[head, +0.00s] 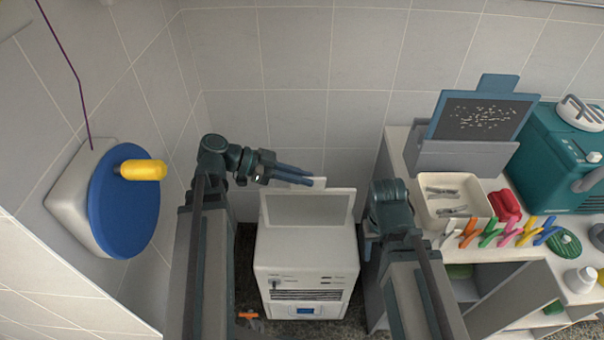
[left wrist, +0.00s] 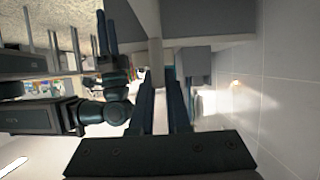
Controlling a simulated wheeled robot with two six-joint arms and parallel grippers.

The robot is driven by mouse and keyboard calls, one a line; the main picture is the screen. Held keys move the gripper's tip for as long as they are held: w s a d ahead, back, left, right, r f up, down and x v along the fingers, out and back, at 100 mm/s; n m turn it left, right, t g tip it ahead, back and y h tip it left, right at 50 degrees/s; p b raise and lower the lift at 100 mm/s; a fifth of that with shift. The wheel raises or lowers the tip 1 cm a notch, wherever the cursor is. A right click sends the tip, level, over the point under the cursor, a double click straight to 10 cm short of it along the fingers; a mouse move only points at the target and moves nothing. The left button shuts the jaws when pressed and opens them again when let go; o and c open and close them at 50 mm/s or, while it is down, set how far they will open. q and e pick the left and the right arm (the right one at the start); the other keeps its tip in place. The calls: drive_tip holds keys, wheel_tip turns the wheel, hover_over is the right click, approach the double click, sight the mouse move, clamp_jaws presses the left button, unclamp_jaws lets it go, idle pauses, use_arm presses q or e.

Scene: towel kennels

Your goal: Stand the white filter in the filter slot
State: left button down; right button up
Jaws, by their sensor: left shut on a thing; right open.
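The white filter (head: 350,207), a white frame around a grey panel, stands upright at the top of the white machine (head: 305,262). My left gripper (head: 308,181) is shut on its top tab. In the left wrist view, the fingers of my left gripper (left wrist: 162,88) close around a pale upright part. The filter's lower edge meets the machine's top in the head view; I cannot tell whether it is in a slot or just above one. The slot itself is hidden. My right gripper is mostly hidden below its wrist in the head view; its blue fingers (left wrist: 107,35) show, apart and empty, in the left wrist view.
A blue filter (head: 480,118) with specks on its mesh stands on the right counter. A cream tray (head: 437,216), red object (head: 505,206), coloured pegs (head: 490,235) and teal machine (head: 568,165) crowd that counter. A blue disc with a yellow roll (head: 140,170) is on the left wall.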

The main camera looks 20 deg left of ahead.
use_arm(q)
drive_tip(key=w+a+f+b, duration=0.2)
drive_tip(key=w+f+b, duration=0.1)
drive_tip(key=w, duration=0.6)
drive_tip(key=shift+w+a, duration=0.25)
drive_tip(key=shift+a, duration=0.1)
drive_tip(key=shift+f, duration=0.1)
idle(0.7)
drive_tip(key=shift+f+b, duration=1.4)
drive_tip(key=shift+b, duration=0.1)
drive_tip(key=shift+f, duration=0.1)
drive_tip(key=shift+f+b, duration=0.9)
drive_tip(key=shift+b, duration=0.1)
